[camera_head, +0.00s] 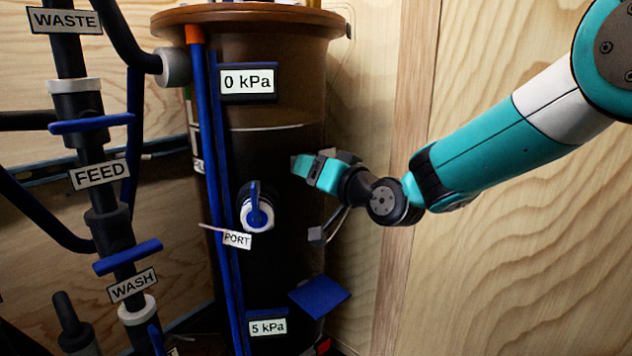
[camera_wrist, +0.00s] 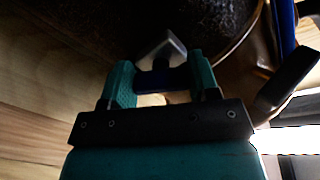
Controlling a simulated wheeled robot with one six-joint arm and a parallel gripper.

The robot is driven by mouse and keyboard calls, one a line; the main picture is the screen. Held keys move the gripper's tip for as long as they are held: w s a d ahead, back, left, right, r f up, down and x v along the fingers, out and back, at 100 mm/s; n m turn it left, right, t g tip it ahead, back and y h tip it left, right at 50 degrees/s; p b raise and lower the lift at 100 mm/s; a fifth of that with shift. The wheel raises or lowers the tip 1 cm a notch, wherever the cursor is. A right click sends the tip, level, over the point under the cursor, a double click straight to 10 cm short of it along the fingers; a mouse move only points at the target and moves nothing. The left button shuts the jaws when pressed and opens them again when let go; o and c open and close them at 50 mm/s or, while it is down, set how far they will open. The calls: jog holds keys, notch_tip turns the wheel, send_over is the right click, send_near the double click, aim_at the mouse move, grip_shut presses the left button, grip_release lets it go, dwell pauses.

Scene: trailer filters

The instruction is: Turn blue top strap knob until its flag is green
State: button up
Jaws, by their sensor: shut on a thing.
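The blue top strap knob (camera_wrist: 153,82) shows in the wrist view between the two teal fingers of my gripper (camera_wrist: 162,72), which is shut on it. A pale grey pointed piece (camera_wrist: 170,46) sticks up just beyond the knob. I see no green flag, and I cannot tell whether this piece is part of the flag. In the head view my gripper (camera_head: 304,168) reaches in from the right to the right side of the dark tank (camera_head: 275,150). The knob is hidden there by the fingers.
The tank has a wide brown lid (camera_head: 250,14), a 0 kPa display (camera_head: 247,82) and a PORT valve (camera_head: 257,213). A blue plate (camera_head: 320,296) juts out below my gripper. Pipes with blue handles (camera_head: 91,123) stand left. A wooden wall (camera_head: 510,240) is behind my arm.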

jog(key=shift+f+n+b, duration=0.2)
jog(key=shift+n+b, duration=0.85)
jog(key=shift+n, duration=0.15)
jog(key=shift+r, duration=0.1)
jog(key=o, duration=0.9)
jog(key=b+v, duration=0.2)
jog(key=v, duration=1.5)
jog(key=shift+s+d, duration=0.2)
jog(key=shift+d, duration=0.05)
